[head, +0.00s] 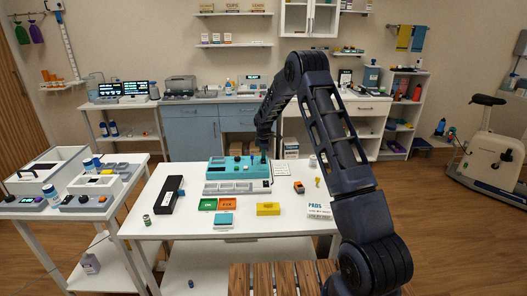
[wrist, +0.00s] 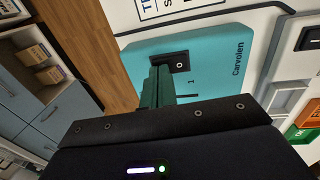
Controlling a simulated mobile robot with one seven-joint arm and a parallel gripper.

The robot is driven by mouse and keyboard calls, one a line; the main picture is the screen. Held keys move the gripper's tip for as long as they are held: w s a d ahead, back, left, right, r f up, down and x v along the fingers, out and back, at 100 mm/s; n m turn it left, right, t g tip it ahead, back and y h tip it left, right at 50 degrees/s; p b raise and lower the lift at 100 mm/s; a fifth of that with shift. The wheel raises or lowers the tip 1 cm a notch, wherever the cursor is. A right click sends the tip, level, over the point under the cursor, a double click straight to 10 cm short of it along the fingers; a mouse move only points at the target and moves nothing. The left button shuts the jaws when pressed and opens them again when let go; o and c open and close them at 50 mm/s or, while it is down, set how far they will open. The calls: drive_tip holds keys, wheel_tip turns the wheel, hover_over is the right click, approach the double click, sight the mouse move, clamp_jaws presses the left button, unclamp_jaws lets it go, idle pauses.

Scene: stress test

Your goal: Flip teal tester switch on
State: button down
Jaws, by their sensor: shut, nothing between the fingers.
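The teal tester (head: 232,168) stands at the back of the white table in the head view. In the wrist view its teal casing (wrist: 215,50) carries the word "Carvolen" and a black rocker switch (wrist: 181,62) with a round white mark. My gripper (head: 263,156) is over the tester's right end. In the wrist view my gripper (wrist: 160,72) is shut and empty, its fingertips beside the switch's left edge. I cannot tell whether they touch it, or which way the switch is set.
A PADS packet (head: 319,211) lies at the right. A side cart (head: 78,214) holds devices at left.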

sight(264, 162)
drive_tip(key=shift+f, duration=0.15)
drive_tip(key=shift+w+f+g, duration=0.35)
drive_tip(key=shift+f+g, duration=0.25)
drive_tip(key=shift+s+f, duration=0.15)
drive_tip(key=shift+s, duration=0.1)
idle(0.4)
drive_tip(key=shift+s, duration=0.6)
drive_tip(key=shift+s+r+t, duration=0.5)
drive_tip(key=shift+r+t, duration=0.1)
drive_tip(key=shift+r, duration=7.15)
drive_tip(key=f, duration=0.4)
drive_tip(key=w+f, duration=0.1)
drive_tip(key=f, duration=0.4)
drive_tip(key=w+f, duration=0.1)
drive_tip(key=f, duration=0.4)
